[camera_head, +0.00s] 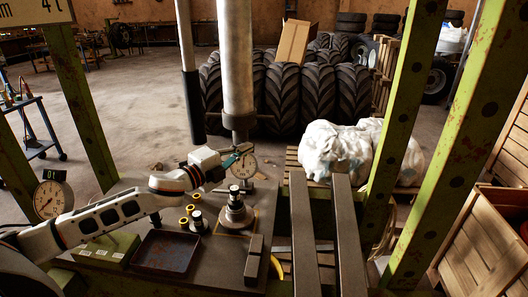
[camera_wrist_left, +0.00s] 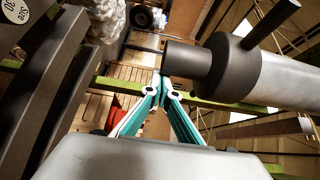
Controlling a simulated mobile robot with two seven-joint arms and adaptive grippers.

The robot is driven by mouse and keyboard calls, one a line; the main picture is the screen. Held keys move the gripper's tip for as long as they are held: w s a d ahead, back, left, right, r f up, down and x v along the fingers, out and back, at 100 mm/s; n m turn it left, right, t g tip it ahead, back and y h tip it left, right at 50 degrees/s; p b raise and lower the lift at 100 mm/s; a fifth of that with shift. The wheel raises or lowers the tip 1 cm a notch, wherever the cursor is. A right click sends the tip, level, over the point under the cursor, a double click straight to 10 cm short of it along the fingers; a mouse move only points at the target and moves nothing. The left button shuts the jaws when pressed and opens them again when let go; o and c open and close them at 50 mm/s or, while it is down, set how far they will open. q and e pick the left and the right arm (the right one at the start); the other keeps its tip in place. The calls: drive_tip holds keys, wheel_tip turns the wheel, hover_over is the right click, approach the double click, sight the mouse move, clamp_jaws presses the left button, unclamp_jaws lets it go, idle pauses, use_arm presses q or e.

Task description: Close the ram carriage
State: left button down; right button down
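The press ram, a silver cylinder (camera_head: 237,60) with a dark narrower lower end, hangs upright at the upper middle of the head view. In the left wrist view the ram (camera_wrist_left: 282,72) lies across the upper right, with a dark collar (camera_wrist_left: 228,66) and a short peg. My left gripper (camera_head: 240,156) is just below the ram's lower end. In the left wrist view its teal and white fingers (camera_wrist_left: 163,77) come together beside the dark ram tip (camera_wrist_left: 180,58). Contact with the ram cannot be told. The carriage above the ram is out of view. My right gripper is out of view.
Green press posts (camera_head: 408,90) stand at both sides. Below the gripper, the bench carries a stepped metal piece (camera_head: 235,212), a dark tray (camera_head: 165,252) and yellow rings. A dark lever (camera_head: 190,80) hangs left of the ram. Two steel beams (camera_head: 347,235) lie at right.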

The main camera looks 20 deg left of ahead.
sight(236, 145)
use_arm(q)
drive_tip(key=a, duration=0.3)
drive_tip(key=shift+s+a, duration=0.25)
drive_tip(key=shift+s, duration=0.1)
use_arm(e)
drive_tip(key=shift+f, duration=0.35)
use_arm(q)
drive_tip(key=shift+a, duration=0.1)
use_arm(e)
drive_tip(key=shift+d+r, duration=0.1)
